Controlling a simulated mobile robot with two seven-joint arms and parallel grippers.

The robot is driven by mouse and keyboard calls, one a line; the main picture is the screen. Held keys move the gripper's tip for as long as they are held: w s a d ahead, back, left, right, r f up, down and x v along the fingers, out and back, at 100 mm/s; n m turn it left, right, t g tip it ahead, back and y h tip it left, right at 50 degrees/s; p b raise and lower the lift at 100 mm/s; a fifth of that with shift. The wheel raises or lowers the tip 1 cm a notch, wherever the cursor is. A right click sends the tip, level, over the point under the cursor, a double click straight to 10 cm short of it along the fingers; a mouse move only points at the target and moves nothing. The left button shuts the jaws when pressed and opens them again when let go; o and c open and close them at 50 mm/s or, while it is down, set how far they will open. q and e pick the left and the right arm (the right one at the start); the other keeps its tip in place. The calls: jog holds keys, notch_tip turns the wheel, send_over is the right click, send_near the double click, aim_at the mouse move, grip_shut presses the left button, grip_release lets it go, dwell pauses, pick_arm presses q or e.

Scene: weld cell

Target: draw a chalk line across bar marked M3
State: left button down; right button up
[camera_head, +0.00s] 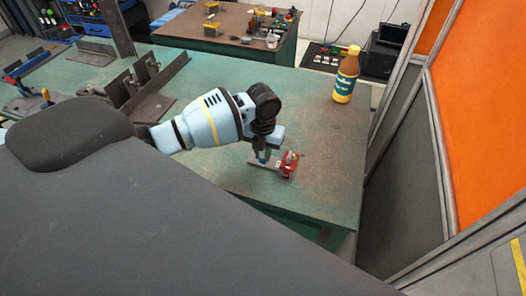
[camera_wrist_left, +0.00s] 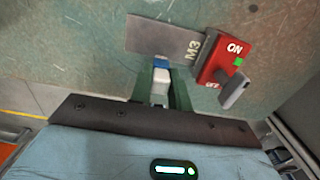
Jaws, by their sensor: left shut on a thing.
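The grey bar marked M3 (camera_wrist_left: 150,38) lies flat on the green bench; its label is at the end by the red ON/OFF block (camera_wrist_left: 216,60). In the head view the bar (camera_head: 255,164) is partly hidden by my gripper, and the red block (camera_head: 289,164) sits at its right end. My left gripper (camera_head: 265,155) points down over the bar. In the left wrist view its green fingers (camera_wrist_left: 161,92) are shut on a small white stick with a blue end (camera_wrist_left: 161,64), seemingly the chalk. The blue end overlaps the bar's near edge; contact cannot be told. No chalk line shows on the bar's visible face.
A yellow-capped bottle (camera_head: 345,76) stands at the bench's back right. Dark steel angle fixtures (camera_head: 150,82) stand at the back left. The green bench (camera_head: 320,130) is clear between the bar and the bottle. A grey-framed orange screen (camera_head: 490,120) borders the right.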

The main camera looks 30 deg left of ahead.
pick_arm(q)
jog(key=shift+f, duration=0.35)
pick_arm(e)
jog(key=shift+s+f, duration=0.1)
pick_arm(q)
jog(key=shift+w, duration=0.15)
dwell(0.3)
jog(key=shift+w+a, duration=0.1)
jog(key=shift+w, duration=0.15)
pick_arm(e)
jog(key=shift+s+f, duration=0.15)
jog(key=shift+f, duration=0.05)
pick_arm(q)
jog(key=shift+w+b, duration=0.1)
jog(key=shift+b, duration=0.2)
pick_arm(e)
jog(key=shift+s+f, duration=0.1)
jog(key=shift+f, duration=0.05)
pick_arm(q)
jog(key=shift+w+a, duration=0.1)
jog(key=shift+w, duration=0.15)
pick_arm(e)
jog(key=shift+s+f, duration=0.3)
pick_arm(q)
jog(key=shift+w, duration=0.2)
pick_arm(e)
jog(key=shift+s+f, duration=0.1)
